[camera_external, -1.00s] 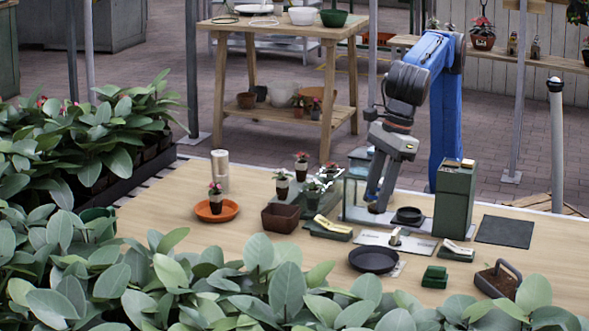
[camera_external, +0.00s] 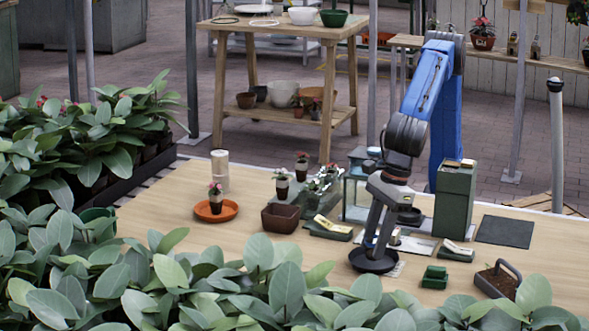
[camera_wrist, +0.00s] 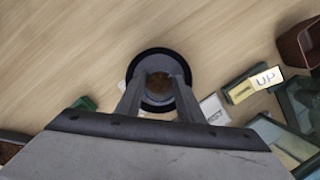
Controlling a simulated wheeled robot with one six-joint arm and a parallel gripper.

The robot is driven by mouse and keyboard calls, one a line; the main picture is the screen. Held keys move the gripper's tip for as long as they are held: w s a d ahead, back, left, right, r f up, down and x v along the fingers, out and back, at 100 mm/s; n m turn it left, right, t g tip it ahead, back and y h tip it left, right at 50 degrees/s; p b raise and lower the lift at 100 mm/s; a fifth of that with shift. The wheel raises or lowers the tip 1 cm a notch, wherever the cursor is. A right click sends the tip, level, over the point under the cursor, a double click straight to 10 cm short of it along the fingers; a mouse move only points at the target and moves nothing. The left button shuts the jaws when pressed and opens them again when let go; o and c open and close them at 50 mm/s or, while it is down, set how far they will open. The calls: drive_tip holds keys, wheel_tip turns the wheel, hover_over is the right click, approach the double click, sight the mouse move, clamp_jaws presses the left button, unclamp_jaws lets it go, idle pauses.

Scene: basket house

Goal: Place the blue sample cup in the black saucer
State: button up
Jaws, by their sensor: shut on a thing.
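The black saucer (camera_external: 368,268) lies on the table in front of the white card. In the wrist view its dark rim (camera_wrist: 160,52) shows around the fingers. My gripper (camera_external: 375,250) reaches down over the saucer with its tips at or just above it. In the wrist view my gripper (camera_wrist: 158,95) is shut on a round cup (camera_wrist: 158,84) with brown contents. I take this as the sample cup; its blue colour is hard to see. The fingers mostly hide it in the external view. I cannot tell whether the cup touches the saucer.
A smaller dark dish (camera_external: 410,216) sits behind the gripper. A dark green box (camera_external: 455,198) stands to the right. Small green blocks (camera_external: 435,276) lie right of the saucer. A brown square pot (camera_external: 281,217) and an orange saucer (camera_external: 216,211) stand left. Leafy plants line the front.

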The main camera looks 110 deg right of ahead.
drive_tip(key=shift+f, duration=0.5)
drive_tip(key=shift+f, duration=0.1)
drive_tip(key=o, duration=1.1)
drive_tip(key=shift+c, duration=0.2)
drive_tip(key=v, duration=1.2)
